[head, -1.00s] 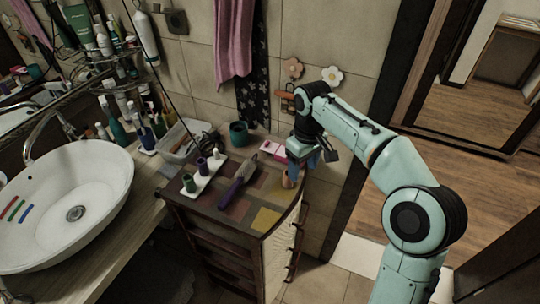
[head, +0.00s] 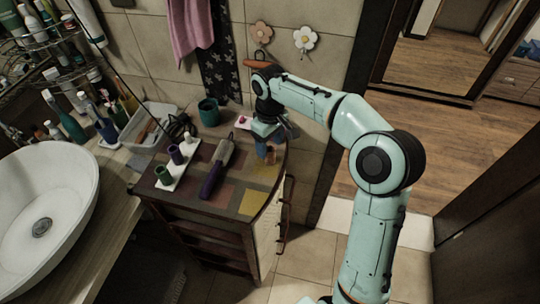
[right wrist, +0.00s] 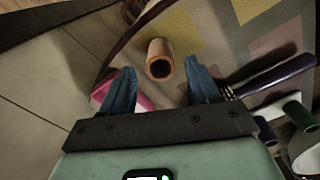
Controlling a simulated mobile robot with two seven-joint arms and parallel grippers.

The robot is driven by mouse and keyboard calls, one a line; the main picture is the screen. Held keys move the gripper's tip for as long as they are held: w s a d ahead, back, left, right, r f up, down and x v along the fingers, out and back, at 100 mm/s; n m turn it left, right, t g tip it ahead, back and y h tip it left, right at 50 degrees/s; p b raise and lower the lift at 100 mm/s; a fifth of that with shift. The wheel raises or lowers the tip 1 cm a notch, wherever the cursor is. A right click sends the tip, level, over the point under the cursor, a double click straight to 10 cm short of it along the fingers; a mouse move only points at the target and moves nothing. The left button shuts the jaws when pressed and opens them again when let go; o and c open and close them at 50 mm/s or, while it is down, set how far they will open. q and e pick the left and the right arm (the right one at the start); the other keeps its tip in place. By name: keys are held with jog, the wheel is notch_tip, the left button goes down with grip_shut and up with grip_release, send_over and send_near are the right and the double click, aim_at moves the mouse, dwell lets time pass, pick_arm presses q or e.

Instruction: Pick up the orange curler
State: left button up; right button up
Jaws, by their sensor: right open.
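The orange curler (right wrist: 160,58) is a short hollow cylinder on the cabinet top. In the right wrist view its open end faces me, just beyond and between my fingertips. In the head view a small part of the curler (head: 270,155) shows below my right gripper (head: 265,142), which hides the rest. My right gripper (right wrist: 159,76) is open, with one blue finger to each side of the curler's line and nothing held. I cannot tell whether a finger touches the curler. My left gripper is not in view.
The wooden cabinet (head: 183,210) has a patchwork top. A purple-handled brush (head: 213,179) lies left of my gripper. A white tray (head: 169,184) with green and purple curlers, a teal cup (head: 209,112) and a pink-and-white item (head: 243,121) stand nearby. The sink (head: 45,200) is far left.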

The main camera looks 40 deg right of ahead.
aim_at(270, 154)
notch_tip(270, 154, down, 5)
jog(key=shift+r, duration=0.1)
jog(key=c, duration=1)
